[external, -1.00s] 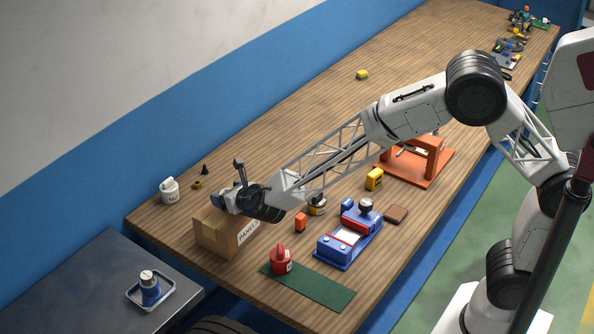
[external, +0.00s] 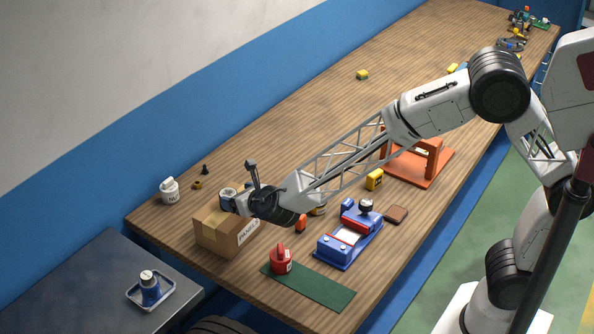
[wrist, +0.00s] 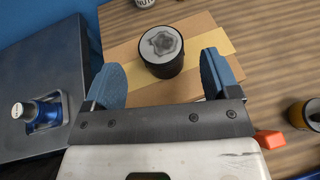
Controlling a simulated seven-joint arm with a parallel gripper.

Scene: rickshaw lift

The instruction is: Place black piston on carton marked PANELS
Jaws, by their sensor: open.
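The black piston (external: 228,193), a dark cylinder with a grey top, stands upright on top of the cardboard carton (external: 212,238) marked PANELS. In the wrist view the piston (wrist: 162,62) sits on the carton's top (wrist: 201,32), over the paler tape strip. My gripper (external: 230,205) is open just beside the piston, at the carton's top. In the wrist view its two blue fingers (wrist: 161,72) are spread apart, with a gap on each side of the piston. The carton's near top edge is partly hidden by my gripper in the wrist view.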

